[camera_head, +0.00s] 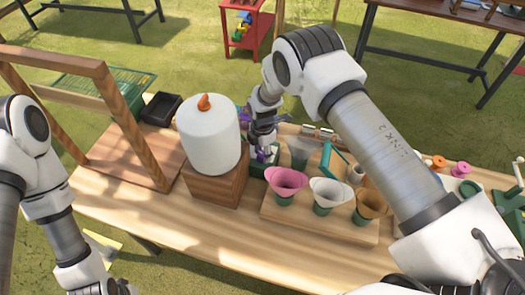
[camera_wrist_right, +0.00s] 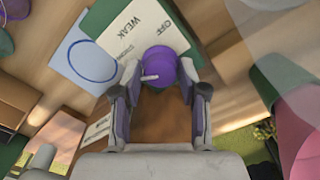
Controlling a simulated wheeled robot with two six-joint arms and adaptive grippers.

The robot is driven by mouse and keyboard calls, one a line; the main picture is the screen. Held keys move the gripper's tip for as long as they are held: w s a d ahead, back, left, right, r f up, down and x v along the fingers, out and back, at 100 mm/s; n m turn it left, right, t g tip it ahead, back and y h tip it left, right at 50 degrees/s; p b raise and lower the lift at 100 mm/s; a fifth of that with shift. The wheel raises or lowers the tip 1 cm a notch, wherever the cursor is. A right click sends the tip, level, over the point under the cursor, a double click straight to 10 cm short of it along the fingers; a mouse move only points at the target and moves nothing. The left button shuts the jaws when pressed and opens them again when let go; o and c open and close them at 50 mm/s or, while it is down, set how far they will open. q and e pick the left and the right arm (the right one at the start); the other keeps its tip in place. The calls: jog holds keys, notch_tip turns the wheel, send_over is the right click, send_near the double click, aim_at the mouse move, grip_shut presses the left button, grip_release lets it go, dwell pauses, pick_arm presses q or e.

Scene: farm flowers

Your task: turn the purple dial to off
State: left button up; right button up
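The purple dial (camera_wrist_right: 160,66) sits on a green box (camera_wrist_right: 181,38) with a white card (camera_wrist_right: 128,27). The card reads WEAK and OFF beyond the dial. The dial's white pointer (camera_wrist_right: 149,77) points left in the right wrist view, not at the OFF word. My right gripper (camera_wrist_right: 160,80) has its fingers apart, one on each side of the dial; I cannot tell whether they touch it. In the head view my right gripper (camera_head: 262,142) points down over the green box (camera_head: 257,171), mostly hiding the dial. My left gripper (camera_head: 115,288) is cut off at the bottom left.
A white canister with an orange tip (camera_head: 210,135) stands on a wooden block (camera_head: 216,186) left of my right gripper. Pink (camera_head: 286,180), white (camera_head: 329,193) and brown (camera_head: 371,204) cones stand on a wooden board to the right. A wooden frame (camera_head: 120,110) stands at left. The table's front is clear.

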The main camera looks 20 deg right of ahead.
grip_shut()
jog(key=shift+f+m+b, duration=0.15)
jog(key=shift+m+b, duration=1.05)
jog(key=shift+m, duration=0.2)
jog(key=m+b, duration=0.3)
jog(key=m, duration=0.2)
jog(key=m+b, duration=0.2)
jog(key=m, duration=0.3)
jog(key=shift+m+b, duration=0.3)
jog(key=shift+m, duration=0.1)
jog(key=m+b, duration=0.1)
jog(key=m, duration=0.4)
jog(key=shift+r, duration=0.2)
jog(key=shift+m, duration=0.3)
